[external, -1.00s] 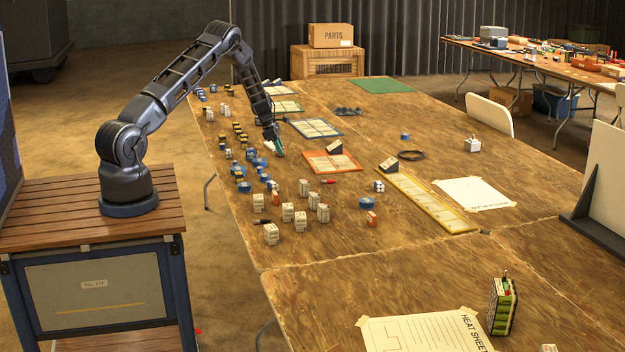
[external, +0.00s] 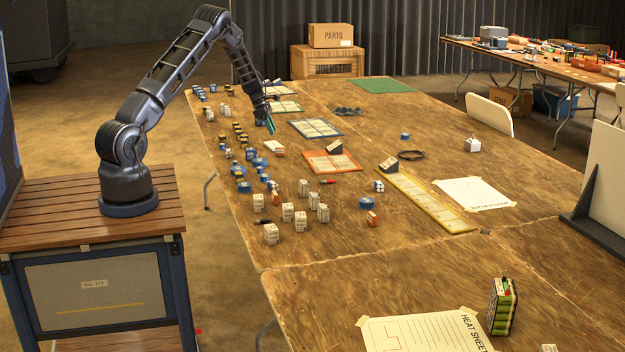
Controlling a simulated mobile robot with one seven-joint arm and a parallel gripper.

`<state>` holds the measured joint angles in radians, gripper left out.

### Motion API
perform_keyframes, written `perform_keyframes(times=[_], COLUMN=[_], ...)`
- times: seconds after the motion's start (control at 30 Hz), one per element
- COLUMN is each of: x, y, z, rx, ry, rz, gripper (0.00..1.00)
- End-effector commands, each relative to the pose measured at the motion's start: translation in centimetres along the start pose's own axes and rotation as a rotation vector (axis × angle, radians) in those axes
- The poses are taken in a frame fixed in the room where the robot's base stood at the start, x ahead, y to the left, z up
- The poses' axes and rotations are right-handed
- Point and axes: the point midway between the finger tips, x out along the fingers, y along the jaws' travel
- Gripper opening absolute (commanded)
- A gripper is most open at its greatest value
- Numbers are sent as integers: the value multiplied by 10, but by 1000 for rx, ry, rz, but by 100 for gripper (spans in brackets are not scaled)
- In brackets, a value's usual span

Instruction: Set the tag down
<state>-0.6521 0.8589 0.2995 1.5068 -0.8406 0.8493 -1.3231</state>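A small flat white piece with a reddish edge (external: 274,148), which looks like the tag, lies on the wooden table to the left of the orange-framed board. My gripper (external: 271,126) points down with its teal fingertips above and behind this piece, apart from it. The fingers are too small to tell whether they are open or shut. I see nothing between them.
Several blue, yellow and white small parts crowd the table's left side. An orange-framed board (external: 332,163) and a blue-framed board (external: 316,128) lie to the right of my gripper. A yellow strip (external: 425,200) lies farther right. Bare wood shows around the black cable ring (external: 411,155).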

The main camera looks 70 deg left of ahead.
Motion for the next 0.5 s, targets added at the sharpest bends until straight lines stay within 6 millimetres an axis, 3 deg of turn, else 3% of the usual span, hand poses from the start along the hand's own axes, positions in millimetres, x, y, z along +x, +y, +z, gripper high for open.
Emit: perform_keyframes(times=[0.2,0.5], x=[-19,-23], y=[0,-2], z=[0,2], rx=[0,6], ry=[0,0], rz=[0,-1], gripper=[36,36])
